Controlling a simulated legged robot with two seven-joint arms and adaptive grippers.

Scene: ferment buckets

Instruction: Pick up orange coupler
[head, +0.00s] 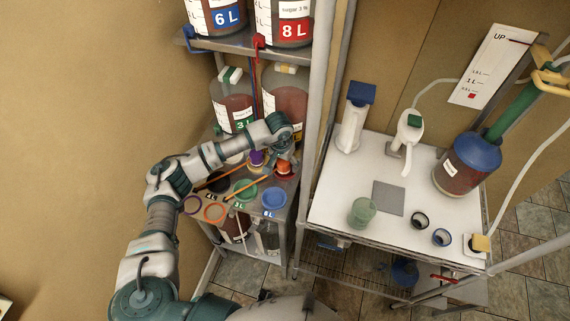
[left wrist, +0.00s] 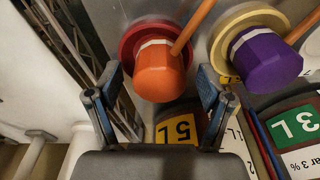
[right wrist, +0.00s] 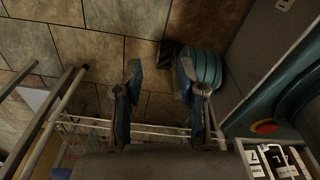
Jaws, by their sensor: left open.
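The orange coupler (left wrist: 160,71) stands on a red ring (left wrist: 139,36) in the left wrist view, with a white band near its base and an orange rod beside it. In the head view the orange coupler (head: 283,166) is partly covered by my left arm. My left gripper (left wrist: 166,82) is open, with one finger on each side of the orange coupler; I cannot tell whether they touch it. A purple coupler (left wrist: 266,62) on a yellow ring stands just to the right. My right gripper (right wrist: 158,75) is open and empty above the tiled floor.
Buckets marked 6 L (head: 220,18) and 8 L (head: 285,20) stand on the shelf above. Coloured rings, such as a blue one (head: 274,198) and an orange one (head: 215,212), lie near the shelf's front. A white table (head: 330,205) with a green cup (head: 362,211) is at right, past a metal post.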

